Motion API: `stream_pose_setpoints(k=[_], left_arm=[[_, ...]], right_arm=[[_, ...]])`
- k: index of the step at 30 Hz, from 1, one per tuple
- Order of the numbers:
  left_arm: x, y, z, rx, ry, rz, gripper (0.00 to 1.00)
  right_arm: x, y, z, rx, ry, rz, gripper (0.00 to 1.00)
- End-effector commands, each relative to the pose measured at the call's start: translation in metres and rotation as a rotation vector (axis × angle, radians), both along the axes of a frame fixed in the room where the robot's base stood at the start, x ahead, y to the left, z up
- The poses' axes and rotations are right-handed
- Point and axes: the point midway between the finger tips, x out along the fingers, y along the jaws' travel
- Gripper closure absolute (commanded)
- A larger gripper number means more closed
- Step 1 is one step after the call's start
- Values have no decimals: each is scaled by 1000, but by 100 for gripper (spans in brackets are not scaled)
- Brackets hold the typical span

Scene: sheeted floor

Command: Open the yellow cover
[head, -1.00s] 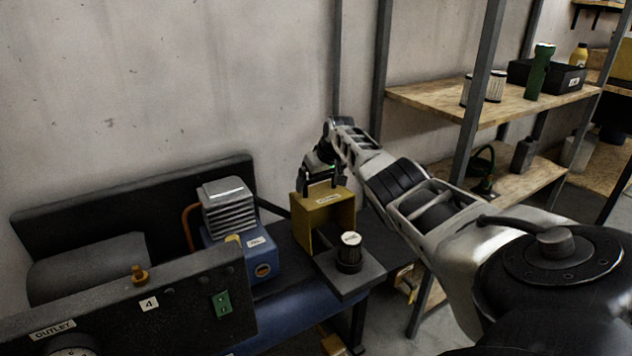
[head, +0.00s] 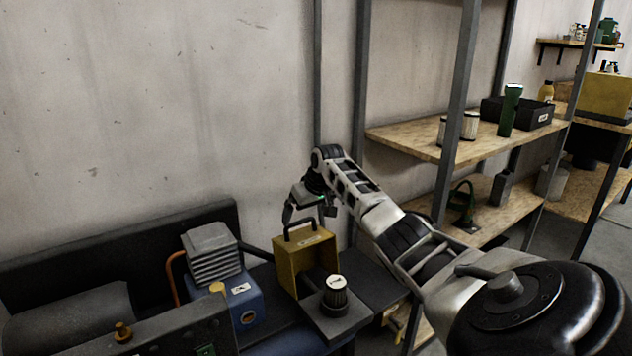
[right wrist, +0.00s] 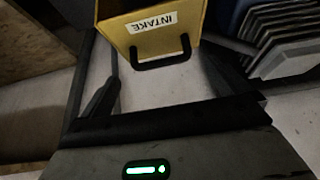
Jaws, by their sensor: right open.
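The yellow cover (head: 297,264) is a box-like housing with a black handle (head: 299,227) on top. It stands on the dark bench, with its hollow side towards the black filter with a pale top (head: 335,293). My right gripper (head: 309,210) is open and empty, just above and behind the handle. In the right wrist view the yellow cover (right wrist: 178,20) shows its "INTAKE" label, and the handle (right wrist: 160,58) lies beyond and between the spread fingers (right wrist: 168,88), apart from them. My left gripper is out of view.
A blue pump with a grey finned head (head: 213,252) stands left of the cover. A dark panel with a brass fitting (head: 123,332) is at the front left. A wooden shelf rack (head: 415,140) with filters, a green torch and a black bin stands to the right.

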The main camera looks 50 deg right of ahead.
Motion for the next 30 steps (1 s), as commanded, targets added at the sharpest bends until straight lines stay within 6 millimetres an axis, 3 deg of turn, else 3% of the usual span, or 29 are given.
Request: stream_pose_setpoints(k=[6, 12, 18, 30], left_arm=[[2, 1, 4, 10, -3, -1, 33], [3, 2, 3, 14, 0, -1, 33], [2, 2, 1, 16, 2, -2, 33], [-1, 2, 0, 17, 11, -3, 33]], right_arm=[[-22, 7, 48, -4, -3, 1, 0], [-36, 12, 78, 0, -4, 0, 0], [-42, 15, 91, 1, -4, 0, 0], [-43, 15, 92, 1, -4, 0, 0]])
